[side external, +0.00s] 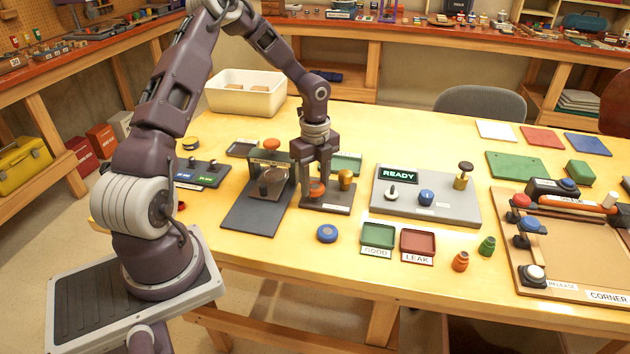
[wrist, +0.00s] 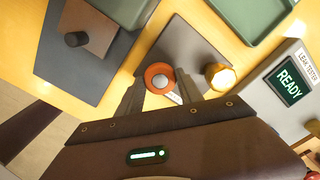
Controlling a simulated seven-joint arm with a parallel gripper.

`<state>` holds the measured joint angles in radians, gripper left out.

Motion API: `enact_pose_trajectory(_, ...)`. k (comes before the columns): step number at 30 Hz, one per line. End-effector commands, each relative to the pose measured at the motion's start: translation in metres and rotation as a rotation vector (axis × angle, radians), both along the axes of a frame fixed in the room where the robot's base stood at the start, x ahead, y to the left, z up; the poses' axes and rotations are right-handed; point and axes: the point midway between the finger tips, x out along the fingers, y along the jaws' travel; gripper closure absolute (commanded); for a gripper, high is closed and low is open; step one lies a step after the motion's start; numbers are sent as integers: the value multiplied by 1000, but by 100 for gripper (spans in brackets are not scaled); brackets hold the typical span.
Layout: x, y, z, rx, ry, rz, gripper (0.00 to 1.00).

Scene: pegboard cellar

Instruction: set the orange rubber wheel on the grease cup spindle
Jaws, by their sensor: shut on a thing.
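My gripper (side external: 317,190) points down over a small dark plate (side external: 340,208) and is shut on the orange rubber wheel (side external: 317,186). In the wrist view the wheel (wrist: 158,76) lies between the fingertips, flat, with a round grey centre. I cannot tell whether that centre is the wheel's hub or the spindle's top, nor whether the wheel rests on anything. A brass-coloured cup (side external: 345,179) stands on the same plate, just right of the fingers; it also shows in the wrist view (wrist: 219,77).
A dark press-like stand (side external: 255,210) is close left. A grey tester (side external: 425,205) reading READY is to the right. A blue wheel (side external: 326,233), a green tray (side external: 378,236) and a red tray (side external: 418,243) lie in front. A green tray (side external: 347,162) is behind.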

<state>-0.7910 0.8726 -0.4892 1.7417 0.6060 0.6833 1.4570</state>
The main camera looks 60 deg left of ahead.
Motion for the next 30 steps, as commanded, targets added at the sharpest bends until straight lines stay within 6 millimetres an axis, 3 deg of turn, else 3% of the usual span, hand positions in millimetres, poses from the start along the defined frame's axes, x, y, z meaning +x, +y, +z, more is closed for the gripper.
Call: enact_pose_trajectory(30,0,0,-10,0,-1,0,97)
